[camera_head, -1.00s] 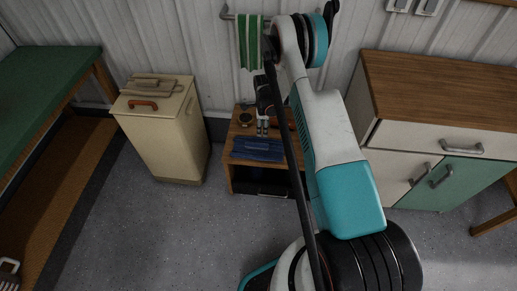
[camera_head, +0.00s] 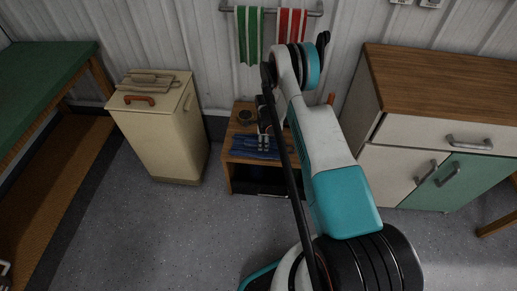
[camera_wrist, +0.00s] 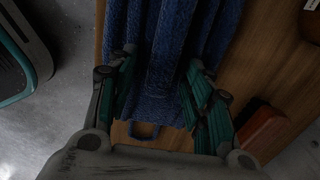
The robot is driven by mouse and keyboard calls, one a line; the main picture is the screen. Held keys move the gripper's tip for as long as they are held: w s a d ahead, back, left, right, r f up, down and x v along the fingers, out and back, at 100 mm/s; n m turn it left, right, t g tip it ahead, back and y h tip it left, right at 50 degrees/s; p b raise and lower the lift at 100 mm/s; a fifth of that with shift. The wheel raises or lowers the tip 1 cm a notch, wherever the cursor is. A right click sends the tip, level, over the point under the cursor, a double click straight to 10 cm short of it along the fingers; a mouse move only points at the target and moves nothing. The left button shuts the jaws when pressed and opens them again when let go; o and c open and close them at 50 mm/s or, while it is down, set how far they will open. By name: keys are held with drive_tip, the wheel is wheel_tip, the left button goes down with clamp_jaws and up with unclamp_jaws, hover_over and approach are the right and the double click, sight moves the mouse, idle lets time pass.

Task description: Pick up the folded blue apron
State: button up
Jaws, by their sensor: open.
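The folded blue apron (camera_head: 242,147) lies on the low wooden stand (camera_head: 229,175) against the wall. In the wrist view the apron (camera_wrist: 167,35) runs up through the middle, with ridged folds and a small loop at its lower end. My gripper (camera_wrist: 160,62) is open, with one finger at each side of the apron's central fold. In the head view my gripper (camera_head: 264,143) is low over the apron, partly hidden by my arm. I cannot tell whether the fingers touch the cloth.
A round dark item (camera_head: 245,117) sits behind the apron on the stand. A reddish block (camera_wrist: 262,132) lies right of my gripper in the wrist view. A cream bin (camera_head: 160,135) stands left, a cabinet (camera_head: 385,170) right. Green (camera_head: 249,40) and red (camera_head: 291,35) striped towels hang above.

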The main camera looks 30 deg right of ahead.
drive_tip(key=shift+f, duration=0.6)
drive_tip(key=shift+c, duration=0.6)
clamp_jaws()
drive_tip(key=shift+r, duration=0.15)
